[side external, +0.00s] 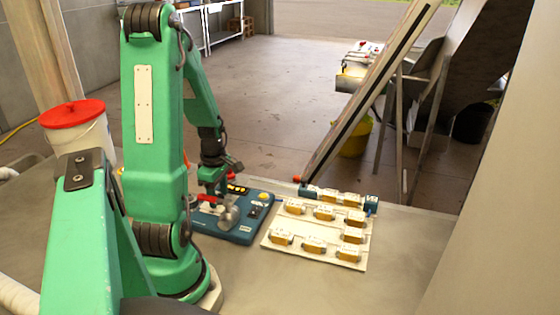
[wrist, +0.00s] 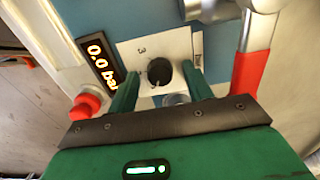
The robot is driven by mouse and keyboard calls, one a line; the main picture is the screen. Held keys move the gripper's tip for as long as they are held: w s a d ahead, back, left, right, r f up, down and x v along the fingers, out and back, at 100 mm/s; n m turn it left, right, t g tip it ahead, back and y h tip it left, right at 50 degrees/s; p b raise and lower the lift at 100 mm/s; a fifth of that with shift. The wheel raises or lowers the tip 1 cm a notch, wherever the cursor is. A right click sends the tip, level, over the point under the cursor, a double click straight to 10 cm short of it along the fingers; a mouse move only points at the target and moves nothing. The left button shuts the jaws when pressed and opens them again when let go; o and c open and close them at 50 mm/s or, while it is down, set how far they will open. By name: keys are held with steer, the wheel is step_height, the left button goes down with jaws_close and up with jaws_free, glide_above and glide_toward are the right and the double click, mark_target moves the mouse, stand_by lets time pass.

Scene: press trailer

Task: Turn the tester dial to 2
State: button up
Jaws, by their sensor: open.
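The tester (side external: 232,232) is a blue box on the bench, with my arm reaching down over it in the side view. In the wrist view its dial (wrist: 159,72) is a round black knob on a white plate marked with a "3". Other numbers on the plate are hidden or unreadable, and I cannot tell the dial's setting. My gripper (wrist: 158,78) is open, with one green finger on either side of the dial and visible gaps to it. In the side view my gripper (side external: 215,190) is small and partly hidden by the tester's parts.
A red-gripped lever (wrist: 250,72) stands close on the right. A white board (side external: 318,256) with several yellow blocks lies right of the tester. The bench's front right is clear.

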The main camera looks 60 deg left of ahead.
steer(key=c, duration=1)
steer(key=shift+o, duration=0.2)
steer(key=shift+m, duration=0.4)
steer(key=m, duration=1.1)
steer(key=o, duration=1)
steer(key=shift+c, duration=0.2)
